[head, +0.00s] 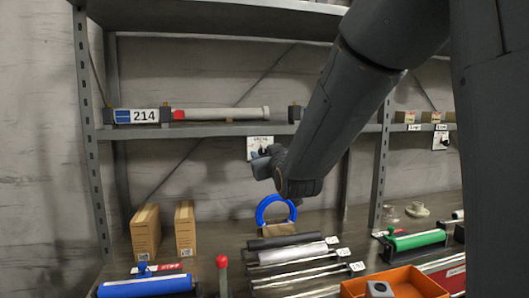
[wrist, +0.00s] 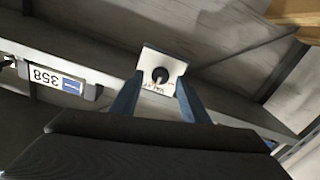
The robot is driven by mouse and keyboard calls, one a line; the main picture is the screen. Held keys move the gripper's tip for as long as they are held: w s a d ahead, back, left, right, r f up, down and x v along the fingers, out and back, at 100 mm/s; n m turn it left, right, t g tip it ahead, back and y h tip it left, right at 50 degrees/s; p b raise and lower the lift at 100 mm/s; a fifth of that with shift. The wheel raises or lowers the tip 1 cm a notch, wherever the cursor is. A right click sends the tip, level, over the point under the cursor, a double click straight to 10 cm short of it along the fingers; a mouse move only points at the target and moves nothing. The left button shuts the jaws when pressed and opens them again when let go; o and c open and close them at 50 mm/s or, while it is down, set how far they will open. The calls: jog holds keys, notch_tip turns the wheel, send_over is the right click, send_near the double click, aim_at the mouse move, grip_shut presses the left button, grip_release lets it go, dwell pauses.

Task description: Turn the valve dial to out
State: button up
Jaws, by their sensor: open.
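A white plate (head: 260,142) with print on it hangs at the middle shelf's front edge in the head view. My gripper (head: 264,162) is just below and in front of it. In the wrist view a white plate (wrist: 169,63) carries a round black dial knob (wrist: 160,75), with print too small to read. My open gripper (wrist: 159,82) has its two blue fingers on either side of the plate's lower part, with nothing held. I cannot tell whether they touch it. The dial's pointer setting is unclear.
A second white plate with a dark knob (head: 441,142) hangs further right. The shelf bears a 214 label (head: 136,116) and a grey tube with a red end (head: 220,114). Below stand boxes (head: 146,233), a blue ring (head: 276,211) and an orange tray (head: 408,282). A 358 label (wrist: 57,80) shows upside down.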

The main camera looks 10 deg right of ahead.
jog(key=shift+w, duration=0.75)
jog(key=shift+c, duration=0.3)
grip_shut()
jog(key=shift+f+n, duration=0.1)
jog(key=shift+n, duration=0.2)
jog(key=n+b, duration=0.3)
jog(key=n, duration=0.2)
jog(key=n+b, duration=0.3)
jog(key=n, duration=0.3)
jog(key=shift+a, duration=0.1)
jog(key=shift+n, duration=0.3)
